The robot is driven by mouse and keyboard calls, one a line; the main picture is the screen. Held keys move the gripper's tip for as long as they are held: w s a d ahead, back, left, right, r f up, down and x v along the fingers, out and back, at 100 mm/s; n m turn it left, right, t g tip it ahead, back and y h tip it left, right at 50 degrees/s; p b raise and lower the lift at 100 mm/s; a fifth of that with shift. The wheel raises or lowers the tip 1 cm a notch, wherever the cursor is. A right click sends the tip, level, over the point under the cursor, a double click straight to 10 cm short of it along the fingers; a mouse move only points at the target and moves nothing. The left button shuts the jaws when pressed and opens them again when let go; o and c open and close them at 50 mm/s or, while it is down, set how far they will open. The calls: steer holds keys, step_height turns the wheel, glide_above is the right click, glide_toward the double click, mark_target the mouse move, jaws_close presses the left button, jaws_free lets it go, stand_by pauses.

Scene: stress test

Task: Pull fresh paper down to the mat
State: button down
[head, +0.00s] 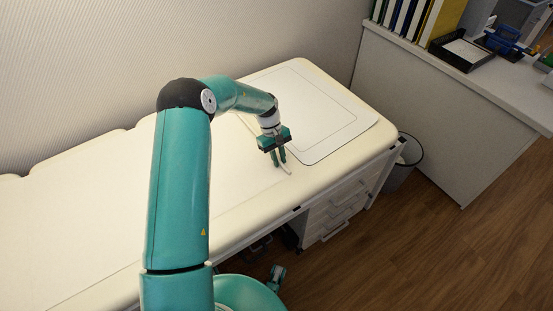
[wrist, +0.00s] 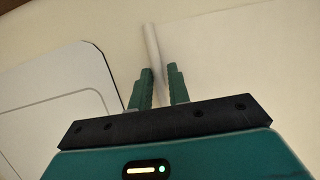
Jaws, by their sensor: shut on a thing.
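The white paper (head: 215,178) lies along the cream padded couch (head: 315,188) in the head view. A pale rod (head: 286,168) runs along its leading edge. The white mat (head: 325,143), with rounded corners and a thin dark outline, lies at the couch's far end. My gripper (head: 279,157) is over the paper's edge beside the mat, shut on the rod. In the wrist view the rod (wrist: 152,45) passes between the fingers (wrist: 160,72). The mat (wrist: 55,90) is left of them and the paper (wrist: 240,60) right. Part of the paper is hidden by my arm.
A ribbed wall (head: 80,70) borders the couch's back side. White drawers (head: 335,213) stand beneath it. A bin (head: 404,160) stands by its end, near a grey counter (head: 420,90) carrying binders and a black tray (head: 462,52). The wooden floor (head: 440,250) at the right is clear.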

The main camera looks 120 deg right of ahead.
steer(key=shift+w+d, duration=0.15)
steer(key=shift+w, duration=0.05)
steer(key=c, duration=1.3)
jaws_free()
steer(key=shift+r, duration=0.1)
steer(key=v, duration=1.3)
steer(key=shift+r, duration=0.3)
